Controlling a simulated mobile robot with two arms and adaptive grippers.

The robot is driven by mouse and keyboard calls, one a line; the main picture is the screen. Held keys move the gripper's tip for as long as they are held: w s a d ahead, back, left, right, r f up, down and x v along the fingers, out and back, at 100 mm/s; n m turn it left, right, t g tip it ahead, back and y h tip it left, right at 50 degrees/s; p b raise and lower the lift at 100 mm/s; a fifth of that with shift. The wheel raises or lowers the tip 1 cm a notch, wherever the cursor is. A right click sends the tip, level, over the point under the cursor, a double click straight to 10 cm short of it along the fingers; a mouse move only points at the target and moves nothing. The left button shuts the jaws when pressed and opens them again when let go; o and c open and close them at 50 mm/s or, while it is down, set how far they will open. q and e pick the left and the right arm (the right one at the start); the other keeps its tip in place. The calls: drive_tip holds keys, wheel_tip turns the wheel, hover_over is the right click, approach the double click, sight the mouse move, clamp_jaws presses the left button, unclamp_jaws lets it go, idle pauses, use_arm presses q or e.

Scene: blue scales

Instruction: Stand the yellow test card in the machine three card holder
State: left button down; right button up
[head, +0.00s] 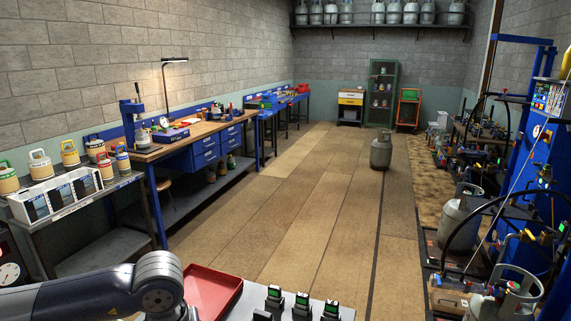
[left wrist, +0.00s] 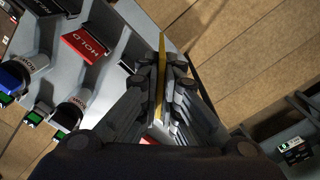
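In the left wrist view a thin yellow strip, the yellow test card (left wrist: 162,50) seen edge-on, stands between the fingertips of my left gripper (left wrist: 163,84). The fingers are closed on it from both sides, and its lower part is hidden between them. The card is over or beside the edge of a light grey surface; I cannot tell its height. In the head view my left arm comes in at the bottom left, with its gripper out of sight. My right gripper is not in view. I cannot identify the machine three card holder.
A red HOLD piece (left wrist: 88,47) lies on the grey surface. Several small devices with green screens, one (head: 302,303) in the head view, stand right of a red tray (head: 211,291). Shelving (left wrist: 295,148) shows at the wrist view's right. The middle floor is open around a gas cylinder (head: 381,153).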

use_arm(q)
drive_tip(key=s+m, duration=0.1)
drive_tip(key=s+a+m, duration=0.1)
drive_tip(key=s+m, duration=0.1)
drive_tip(key=s+m+b, duration=0.1)
drive_tip(key=s, duration=0.1)
drive_tip(key=shift+a+m, duration=0.25)
drive_tip(key=shift+m, duration=0.15)
drive_tip(key=shift+d, duration=0.1)
